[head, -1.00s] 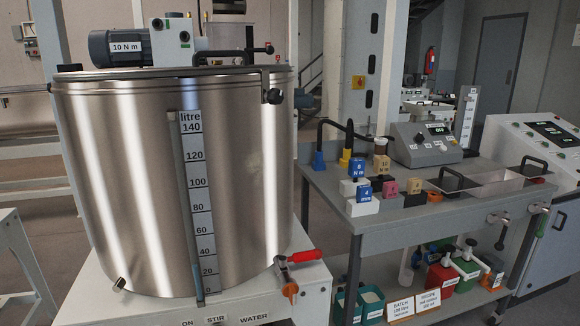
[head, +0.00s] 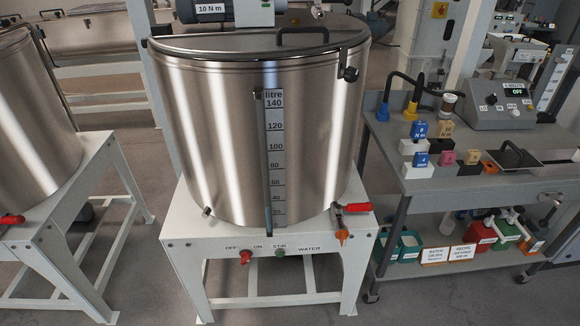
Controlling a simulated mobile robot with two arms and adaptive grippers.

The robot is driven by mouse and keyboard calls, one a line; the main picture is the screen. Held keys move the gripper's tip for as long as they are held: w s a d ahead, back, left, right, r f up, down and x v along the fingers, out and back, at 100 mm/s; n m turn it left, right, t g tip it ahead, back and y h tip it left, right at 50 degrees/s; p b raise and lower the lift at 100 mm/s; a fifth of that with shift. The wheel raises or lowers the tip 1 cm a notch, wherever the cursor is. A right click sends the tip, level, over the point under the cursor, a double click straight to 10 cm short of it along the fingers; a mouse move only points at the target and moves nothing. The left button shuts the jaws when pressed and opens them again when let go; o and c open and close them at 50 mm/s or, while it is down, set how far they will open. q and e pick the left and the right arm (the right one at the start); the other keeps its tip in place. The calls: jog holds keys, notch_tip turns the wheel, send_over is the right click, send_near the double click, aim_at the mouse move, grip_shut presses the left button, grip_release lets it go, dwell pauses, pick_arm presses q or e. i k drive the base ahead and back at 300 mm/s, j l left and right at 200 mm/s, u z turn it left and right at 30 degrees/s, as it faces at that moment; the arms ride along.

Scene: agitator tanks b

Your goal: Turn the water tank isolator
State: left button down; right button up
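A stainless tank (head: 225,140) with a litre scale (head: 277,150) stands on a white frame (head: 200,238) in the middle of the head view. The frame's front carries the words OFF, ON, STIR and WATER (head: 309,248). A red rotary knob (head: 245,257), which looks like the isolator, sits below OFF and ON. Its exact setting is too small to tell. A green button (head: 280,252) sits to its right, below STIR. A valve with a red lever (head: 357,207) and an orange outlet (head: 342,236) is at the tank's lower right. Neither of my grippers is in view.
Another tank (head: 25,130) on a white stand (head: 60,235) is at the left. The floor in front of the middle tank looks clear.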

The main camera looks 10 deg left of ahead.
aim_at(245, 256)
jog(key=k+j, duration=0.3)
jog(key=j, duration=0.2)
jog(key=k+j, duration=0.3)
jog(key=j, duration=0.15)
jog(key=k+j, duration=0.35)
jog(key=j, duration=0.15)
